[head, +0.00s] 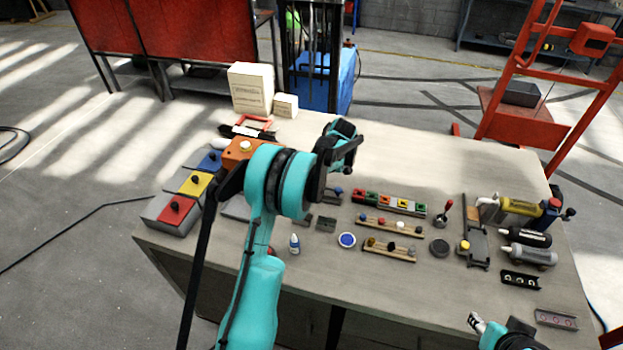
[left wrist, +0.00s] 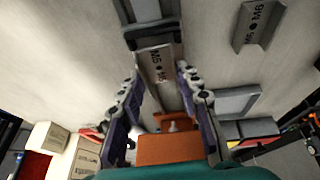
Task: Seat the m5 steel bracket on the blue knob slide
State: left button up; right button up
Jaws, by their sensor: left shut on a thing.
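My left gripper (left wrist: 160,72) is shut on a grey bracket (left wrist: 157,63) with dark lettering too blurred to read surely. In the left wrist view the bracket reaches toward a dark slide (left wrist: 146,12); I cannot tell whether they touch. In the head view the slide with its blue knob (head: 338,190) is on the table beside my left wrist, partly hidden. My arm hides the left fingertips and held bracket there. My right gripper (head: 477,322) is low at the right in the head view, apart from these things; its opening is unclear.
Another bracket (left wrist: 250,22), marked M6, lies near the slide. An orange box (head: 240,150) and boxes with red, yellow and blue tops (head: 195,184) stand at left. The far middle is clear.

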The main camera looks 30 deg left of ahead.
pick_arm(q)
jog(key=shift+f+b, duration=0.9)
jog(key=shift+b, duration=0.15)
dwell(1.5)
jog(key=o, duration=1.7)
jog(key=shift+r, duration=0.1)
jog(key=shift+r+p, duration=1.7)
jog(key=shift+r, duration=1.2)
